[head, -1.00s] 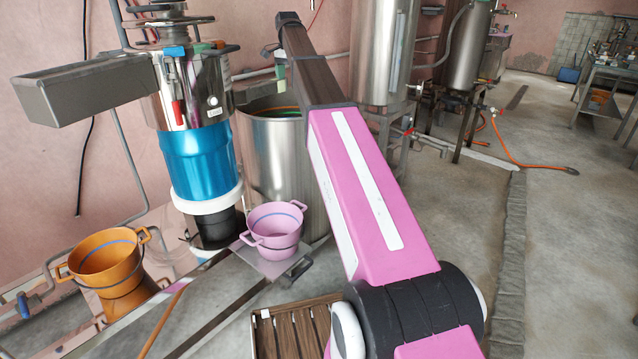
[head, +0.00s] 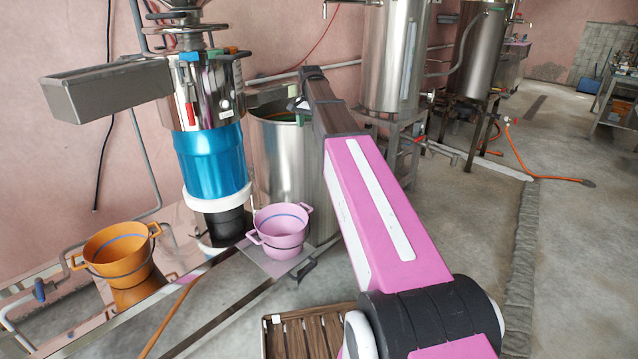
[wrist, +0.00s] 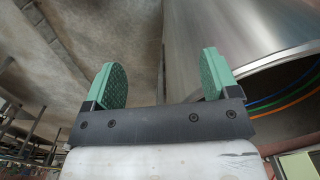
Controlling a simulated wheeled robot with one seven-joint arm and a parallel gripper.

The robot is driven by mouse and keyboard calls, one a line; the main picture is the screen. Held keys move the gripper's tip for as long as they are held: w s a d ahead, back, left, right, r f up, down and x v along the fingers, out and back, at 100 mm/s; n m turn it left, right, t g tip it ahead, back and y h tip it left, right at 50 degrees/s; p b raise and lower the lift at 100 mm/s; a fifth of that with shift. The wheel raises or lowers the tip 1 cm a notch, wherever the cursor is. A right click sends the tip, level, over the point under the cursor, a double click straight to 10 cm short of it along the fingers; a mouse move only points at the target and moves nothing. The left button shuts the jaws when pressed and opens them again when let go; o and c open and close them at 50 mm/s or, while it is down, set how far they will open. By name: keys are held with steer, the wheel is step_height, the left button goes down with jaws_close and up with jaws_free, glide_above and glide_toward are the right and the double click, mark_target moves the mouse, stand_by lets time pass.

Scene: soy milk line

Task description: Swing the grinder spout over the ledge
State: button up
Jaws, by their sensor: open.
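The grinder (head: 209,165) stands left of centre in the head view, with a polished steel top and a blue lower body. A grey box-shaped spout (head: 105,92) sticks out from its top to the left. A pale ledge (head: 232,296) runs low in front of the grinder; I cannot tell its exact extent. My arm reaches up to the right of the grinder, its far end near the steel vat's rim and apart from the spout. My gripper (wrist: 163,87) is open and empty in the wrist view, its green pads apart; its fingers are not clear in the head view.
The open steel vat (head: 280,165) stands right behind the grinder; its wall (wrist: 235,40) is close to my gripper's right finger. A pink bucket (head: 281,236) and an orange bucket (head: 118,250) stand in front. A slatted wooden crate (head: 310,333) is below.

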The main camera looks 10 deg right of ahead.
steer(key=s+f+n, duration=0.1)
steer(key=s+f, duration=0.5)
steer(key=f, duration=0.3)
steer(key=s+f+n, duration=0.2)
steer(key=s+f, duration=0.4)
steer(key=f, duration=0.3)
steer(key=shift+s+d, duration=0.1)
